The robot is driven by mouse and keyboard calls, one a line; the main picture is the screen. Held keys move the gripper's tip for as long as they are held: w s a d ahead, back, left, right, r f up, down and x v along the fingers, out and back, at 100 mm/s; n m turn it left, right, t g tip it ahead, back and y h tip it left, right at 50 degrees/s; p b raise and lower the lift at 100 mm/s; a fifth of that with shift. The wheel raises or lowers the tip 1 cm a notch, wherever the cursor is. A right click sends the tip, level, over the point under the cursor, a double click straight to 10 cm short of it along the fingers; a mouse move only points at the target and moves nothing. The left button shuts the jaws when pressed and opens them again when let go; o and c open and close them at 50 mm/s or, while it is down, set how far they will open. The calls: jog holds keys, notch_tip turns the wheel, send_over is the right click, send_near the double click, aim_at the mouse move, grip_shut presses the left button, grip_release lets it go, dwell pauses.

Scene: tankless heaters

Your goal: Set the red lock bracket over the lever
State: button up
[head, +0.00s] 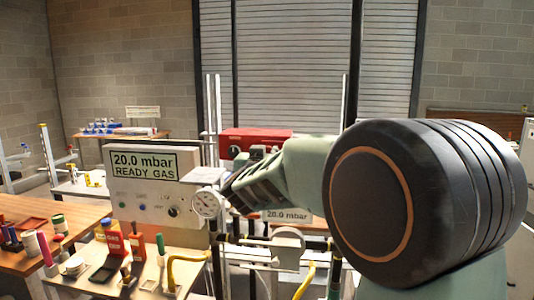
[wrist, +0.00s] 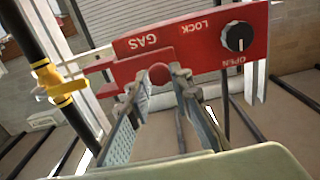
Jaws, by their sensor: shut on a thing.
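The red lock bracket (wrist: 195,42) fills the upper part of the wrist view. It is a flat, tilted plate marked GAS, LOCK and OPEN, with a black knob at its right end. My gripper (wrist: 155,82) is shut on a red, rounded part of it at the near edge. A yellow valve lever (wrist: 48,82) on a dark upright pipe is at the left, just past the bracket's left end and apart from it in the picture. In the head view my gripper (head: 232,192) is beside the round gauge, and its tips are partly hidden.
A panel reading READY GAS (head: 150,185) and the round gauge (head: 207,202) stand close to my gripper. A wooden bench (head: 40,215) with bottles and tools is at the left. A roller shutter (head: 290,70) closes the back.

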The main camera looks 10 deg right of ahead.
grip_shut()
jog(key=shift+d, duration=0.1)
jog(key=d, duration=0.2)
jog(key=s+d+b, duration=0.1)
jog(key=d, duration=0.1)
jog(key=shift+s, duration=0.15)
jog(key=o, duration=0.8)
grip_release()
